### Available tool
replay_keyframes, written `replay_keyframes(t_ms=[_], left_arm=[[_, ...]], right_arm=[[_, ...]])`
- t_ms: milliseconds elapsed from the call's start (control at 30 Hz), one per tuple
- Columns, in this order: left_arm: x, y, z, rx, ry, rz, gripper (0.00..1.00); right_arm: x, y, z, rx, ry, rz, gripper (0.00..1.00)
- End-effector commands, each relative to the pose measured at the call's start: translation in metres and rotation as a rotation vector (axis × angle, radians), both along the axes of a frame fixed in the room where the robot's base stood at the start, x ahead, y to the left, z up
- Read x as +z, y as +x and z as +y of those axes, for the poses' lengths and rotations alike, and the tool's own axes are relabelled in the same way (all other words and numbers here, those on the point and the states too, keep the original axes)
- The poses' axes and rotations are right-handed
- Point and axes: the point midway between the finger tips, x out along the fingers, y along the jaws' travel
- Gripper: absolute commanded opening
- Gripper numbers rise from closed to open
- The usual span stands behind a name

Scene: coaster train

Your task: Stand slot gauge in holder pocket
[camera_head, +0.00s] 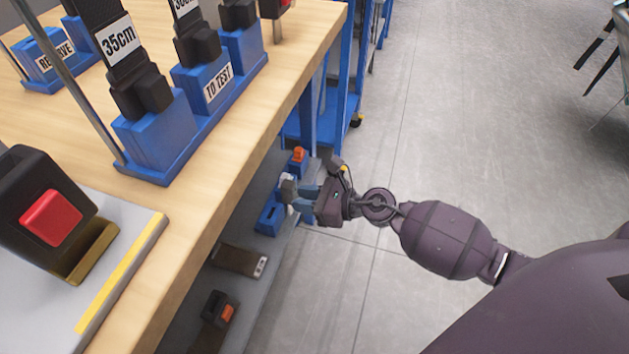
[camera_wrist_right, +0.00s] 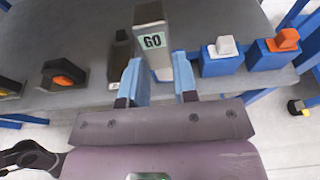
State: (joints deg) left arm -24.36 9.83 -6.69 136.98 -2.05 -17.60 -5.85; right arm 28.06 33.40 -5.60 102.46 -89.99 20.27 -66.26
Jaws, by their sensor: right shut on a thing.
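My right gripper (camera_head: 303,197) reaches in at the lower shelf beside the workbench. Its blue fingers (camera_wrist_right: 160,72) are shut on the slot gauge, a grey block with a green GO label (camera_wrist_right: 152,41). The gauge's grey end (camera_head: 288,188) shows only in part in the head view. A blue holder block (camera_head: 268,218) with a dark slot in its top lies just left of the gripper. In the right wrist view, a blue holder pocket (camera_wrist_right: 222,66) carries a white-grey block, right of the gauge and apart from it. My left gripper is not in view.
Another blue pocket with an orange block (camera_wrist_right: 285,38) stands on the lower shelf (camera_wrist_right: 90,98). A dark block (camera_head: 240,260) and an orange-buttoned block (camera_head: 222,308) lie nearer. The wooden bench top (camera_head: 200,190) overhangs the shelf.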

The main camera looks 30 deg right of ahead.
Motion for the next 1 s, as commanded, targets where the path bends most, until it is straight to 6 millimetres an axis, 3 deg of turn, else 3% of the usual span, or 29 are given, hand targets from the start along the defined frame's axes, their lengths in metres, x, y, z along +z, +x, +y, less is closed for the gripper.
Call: replay_keyframes(t_ms=[867, 1000], left_arm=[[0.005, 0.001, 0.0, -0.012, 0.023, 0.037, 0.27], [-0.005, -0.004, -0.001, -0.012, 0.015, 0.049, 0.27]], right_arm=[[0.004, 0.045, 0.035, 0.0, 0.002, -0.006, 0.0], [-0.012, 0.043, 0.035, 0.0, 0.001, 0.004, 0.0]])
